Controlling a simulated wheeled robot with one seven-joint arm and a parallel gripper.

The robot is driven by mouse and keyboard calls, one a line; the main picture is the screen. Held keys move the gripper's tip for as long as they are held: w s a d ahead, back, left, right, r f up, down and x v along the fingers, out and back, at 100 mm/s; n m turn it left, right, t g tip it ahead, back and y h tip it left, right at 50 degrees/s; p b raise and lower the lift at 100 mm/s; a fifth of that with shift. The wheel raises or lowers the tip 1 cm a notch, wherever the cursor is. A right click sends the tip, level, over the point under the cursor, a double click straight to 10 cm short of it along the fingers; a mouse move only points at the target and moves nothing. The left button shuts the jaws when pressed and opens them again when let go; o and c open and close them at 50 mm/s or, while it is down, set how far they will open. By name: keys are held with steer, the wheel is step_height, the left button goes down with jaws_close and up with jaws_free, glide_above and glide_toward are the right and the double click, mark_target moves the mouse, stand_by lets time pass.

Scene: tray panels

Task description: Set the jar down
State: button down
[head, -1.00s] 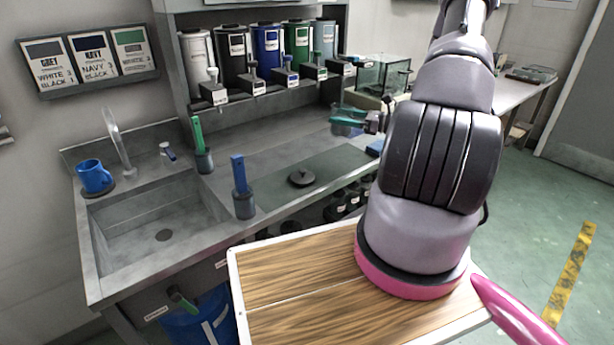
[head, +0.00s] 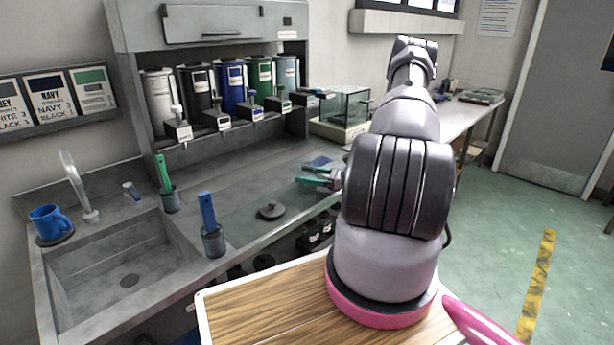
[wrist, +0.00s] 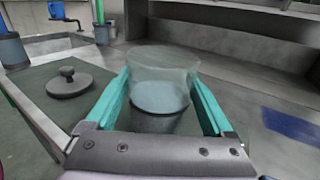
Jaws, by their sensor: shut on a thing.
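The jar (wrist: 160,92) is a clear, see-through vessel with pale blue-grey in its lower part. In the wrist view it stands upright between the two teal fingers of my gripper (wrist: 162,104), which is shut on it. In the head view my gripper (head: 318,180) is low over the right part of the counter (head: 235,170); the jar is hard to make out there. I cannot tell whether its base touches the counter. A dark round lid with a knob (head: 271,210) lies on the green mat, left of my gripper; it also shows in the wrist view (wrist: 69,82).
Several paint canisters (head: 232,88) with dispensers stand behind the counter. Blue-handled (head: 209,222) and green-handled (head: 166,183) tools stand in cups by the sink (head: 125,270). A blue mug (head: 49,220) is far left. A glass tank (head: 347,108) stands behind my gripper. A flat blue patch (wrist: 292,125) lies to its right.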

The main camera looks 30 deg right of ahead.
steer(key=shift+f, duration=0.1)
jaws_free()
